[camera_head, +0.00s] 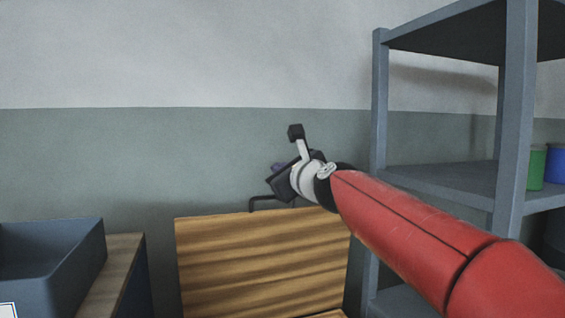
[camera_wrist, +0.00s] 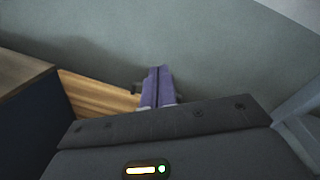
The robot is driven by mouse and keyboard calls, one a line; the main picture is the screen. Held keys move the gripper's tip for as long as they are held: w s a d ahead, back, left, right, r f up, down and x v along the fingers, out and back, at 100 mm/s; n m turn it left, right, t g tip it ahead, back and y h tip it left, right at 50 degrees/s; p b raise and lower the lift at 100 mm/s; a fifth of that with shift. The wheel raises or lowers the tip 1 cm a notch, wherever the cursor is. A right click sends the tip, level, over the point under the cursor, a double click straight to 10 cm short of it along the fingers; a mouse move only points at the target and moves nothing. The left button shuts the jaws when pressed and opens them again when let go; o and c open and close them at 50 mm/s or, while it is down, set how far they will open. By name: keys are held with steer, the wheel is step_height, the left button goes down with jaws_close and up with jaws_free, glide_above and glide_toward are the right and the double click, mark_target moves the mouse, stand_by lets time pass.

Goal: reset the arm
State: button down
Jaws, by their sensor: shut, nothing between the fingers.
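My red arm reaches in from the lower right of the head view, and my gripper (camera_head: 279,168) is at its far end, above a wooden board with dark stripes. The arm's end hides most of the gripper there. In the wrist view my gripper (camera_wrist: 158,72) shows as two purple fingers pressed together, with nothing between them. The fingers point towards the grey-green wall, apart from any object that I can make out.
A striped wooden board (camera_head: 255,265) stands below the gripper. A grey shelf unit (camera_head: 380,120) is at the right, with a green can (camera_head: 537,167) and a blue can (camera_head: 555,164). A dark bin (camera_head: 75,262) sits on a wooden-topped table (camera_head: 118,268) at the left.

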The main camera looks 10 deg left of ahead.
steer(key=s+d+f+n+g+h, duration=0.8)
steer(key=s+d+f+n, duration=1.4)
steer(key=s+d+f, duration=0.9)
step_height(320, 180, down, 4)
steer(key=s+h, duration=0.1)
steer(key=h, duration=0.2)
steer(key=shift+s+d+r, duration=0.25)
steer(key=shift+d, duration=0.05)
